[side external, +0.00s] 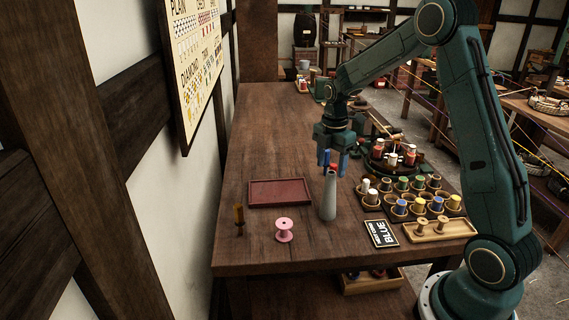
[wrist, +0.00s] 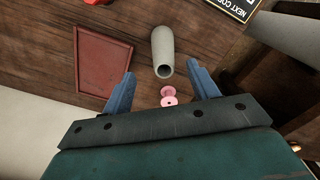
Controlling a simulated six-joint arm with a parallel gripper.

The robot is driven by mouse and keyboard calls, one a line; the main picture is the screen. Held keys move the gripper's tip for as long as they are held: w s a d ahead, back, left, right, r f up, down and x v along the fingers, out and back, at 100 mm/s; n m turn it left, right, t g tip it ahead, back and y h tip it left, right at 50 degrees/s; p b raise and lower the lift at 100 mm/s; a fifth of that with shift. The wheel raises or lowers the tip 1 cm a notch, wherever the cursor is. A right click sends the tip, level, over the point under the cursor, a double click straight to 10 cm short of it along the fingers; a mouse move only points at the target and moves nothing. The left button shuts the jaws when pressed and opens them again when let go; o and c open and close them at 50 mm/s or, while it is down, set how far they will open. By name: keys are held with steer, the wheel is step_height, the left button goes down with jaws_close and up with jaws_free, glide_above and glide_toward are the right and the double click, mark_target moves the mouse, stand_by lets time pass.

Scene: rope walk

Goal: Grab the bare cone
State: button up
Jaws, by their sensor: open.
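The bare cone (side external: 328,197) is grey, tapered and has no thread on it. It stands upright on the wooden table in the side external view. In the wrist view, the cone (wrist: 161,45) shows ahead of my fingers with its narrow open end towards the camera. My gripper (side external: 335,167) points down with its blue fingers apart, near the cone's top and seemingly just beyond it. In the wrist view, my gripper (wrist: 160,73) is open and empty, with the cone's end lined up with the gap. I see no contact with the cone.
A dark red tray (side external: 279,193) and a pink spool (side external: 284,230) lie left of the cone. A wooden-handled tool (side external: 239,218) stands near the left edge. A sign (side external: 381,233) and several coloured spools (side external: 421,205) crowd the right. A red object (wrist: 98,3) lies beyond the cone.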

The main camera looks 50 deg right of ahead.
mark_target(331, 172)
steer(key=shift+f, duration=0.2)
steer(key=shift+s+a+f, duration=0.1)
steer(key=shift+s+f, duration=0.05)
steer(key=shift+f, duration=1.1)
steer(key=shift+s+a+f, duration=0.1)
steer(key=shift+f, duration=1.15)
jaws_close()
